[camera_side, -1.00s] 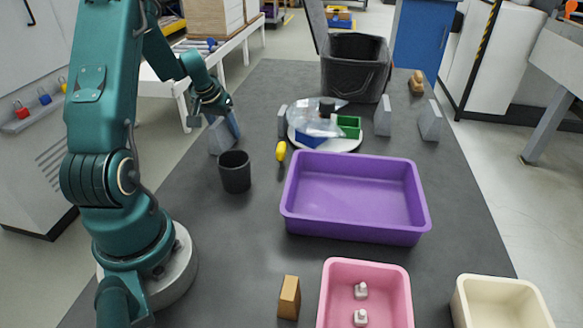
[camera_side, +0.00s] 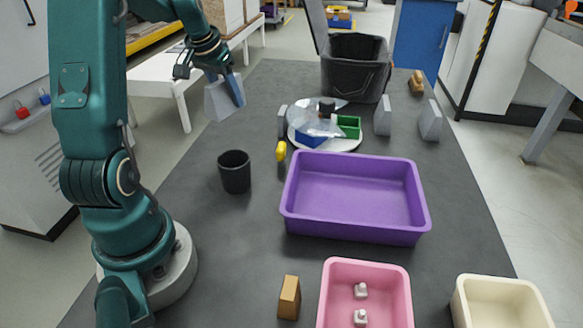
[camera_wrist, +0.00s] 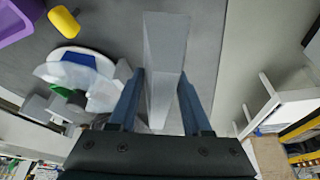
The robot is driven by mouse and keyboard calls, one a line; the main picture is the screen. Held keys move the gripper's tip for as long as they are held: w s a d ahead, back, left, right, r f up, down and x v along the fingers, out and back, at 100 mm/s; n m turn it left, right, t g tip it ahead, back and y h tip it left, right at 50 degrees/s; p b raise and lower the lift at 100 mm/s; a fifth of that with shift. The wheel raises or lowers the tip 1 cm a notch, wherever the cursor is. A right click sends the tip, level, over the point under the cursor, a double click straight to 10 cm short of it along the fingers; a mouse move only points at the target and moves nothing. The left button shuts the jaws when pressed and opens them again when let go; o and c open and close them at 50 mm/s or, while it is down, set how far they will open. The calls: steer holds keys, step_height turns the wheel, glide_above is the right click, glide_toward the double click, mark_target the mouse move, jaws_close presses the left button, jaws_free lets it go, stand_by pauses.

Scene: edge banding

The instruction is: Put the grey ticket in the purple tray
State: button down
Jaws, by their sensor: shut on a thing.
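The grey ticket (camera_side: 217,101) is a thin, wedge-like grey piece, held clear of the table's far left part. My gripper (camera_side: 234,88) is shut on it. In the wrist view the grey ticket (camera_wrist: 165,45) stands out between the two blue fingers of my gripper (camera_wrist: 160,100). The purple tray (camera_side: 355,230) lies in the middle of the table, to the right of and nearer than my gripper. It looks empty. In the wrist view only a corner of the purple tray (camera_wrist: 15,20) shows at upper left.
A black cup (camera_side: 234,172) and a yellow-handled thing (camera_side: 281,151) stand left of the tray. A round plate (camera_side: 345,145) with blue and green boxes under clear film lies behind it, among similar grey wedges (camera_side: 383,115). A pink tray (camera_side: 365,270) is in front.

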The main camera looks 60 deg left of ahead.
steer(key=w+d+m+h, duration=0.2)
steer(key=w+d+m, duration=0.25)
steer(key=d, duration=0.45)
steer(key=m+h, duration=0.2)
steer(key=m, duration=0.3)
glide_above(364, 202)
steer(key=s+a, duration=0.1)
steer(key=s, duration=0.1)
step_height(364, 202, down, 5)
steer(key=shift+w+a, duration=0.1)
steer(key=shift+w+d+f, duration=0.15)
steer(key=shift+d+f, duration=0.2)
steer(key=shift+f, duration=1.85)
steer(key=shift+f, duration=0.15)
steer(key=shift+c, duration=1.7)
jaws_free()
steer(key=shift+t, duration=0.3)
